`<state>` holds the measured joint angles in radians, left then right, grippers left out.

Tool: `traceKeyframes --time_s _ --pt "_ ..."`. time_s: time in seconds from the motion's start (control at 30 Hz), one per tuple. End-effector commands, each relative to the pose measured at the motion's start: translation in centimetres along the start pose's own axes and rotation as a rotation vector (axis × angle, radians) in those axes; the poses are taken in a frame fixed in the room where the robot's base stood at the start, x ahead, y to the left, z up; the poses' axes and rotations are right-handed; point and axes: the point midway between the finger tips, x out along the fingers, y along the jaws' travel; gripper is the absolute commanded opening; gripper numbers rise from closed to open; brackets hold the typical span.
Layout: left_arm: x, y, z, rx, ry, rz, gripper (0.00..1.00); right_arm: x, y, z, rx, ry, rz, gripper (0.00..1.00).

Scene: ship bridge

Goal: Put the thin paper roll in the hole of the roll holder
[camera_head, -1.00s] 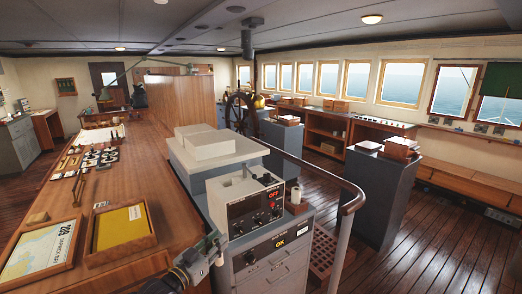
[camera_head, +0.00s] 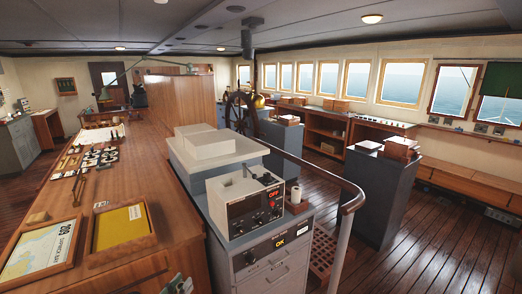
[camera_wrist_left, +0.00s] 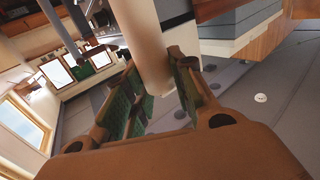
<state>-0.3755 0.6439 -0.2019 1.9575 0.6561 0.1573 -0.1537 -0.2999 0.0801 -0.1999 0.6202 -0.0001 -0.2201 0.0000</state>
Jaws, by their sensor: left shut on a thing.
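In the left wrist view my left gripper (camera_wrist_left: 155,95) is shut on a pale cream cylinder, the thin paper roll (camera_wrist_left: 148,45). The roll stands lengthwise between the green-padded fingers; its far end is cut off by the picture edge. In the head view only a small part of my left gripper (camera_head: 178,286) shows at the bottom edge, and the roll is out of sight. A small brown holder (camera_head: 298,207) with a white roll (camera_head: 296,194) upright on it stands on the grey cabinet; I cannot make out a free hole in it. My right gripper is not in view.
An instrument box (camera_head: 252,208) with a red OFF light stands on the grey cabinet (camera_head: 275,258), left of the holder. A curved handrail (camera_head: 352,200) runs along the cabinet's right. A wooden counter (camera_head: 160,205) with framed trays (camera_head: 122,225) lies left.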

Motion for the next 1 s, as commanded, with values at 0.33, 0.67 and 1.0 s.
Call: traceKeyframes --time_s 0.33,0.67,1.0 --pt "-3.2 -1.4 2.0 0.001 -0.001 -0.026 0.0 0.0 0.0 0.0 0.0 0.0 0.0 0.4" --pt "-4.8 -1.9 2.9 -0.002 0.003 -0.044 0.0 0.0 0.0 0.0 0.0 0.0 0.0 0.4" --pt "-4.6 -1.4 3.0 -0.002 0.002 -0.072 0.0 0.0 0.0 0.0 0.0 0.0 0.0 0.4"
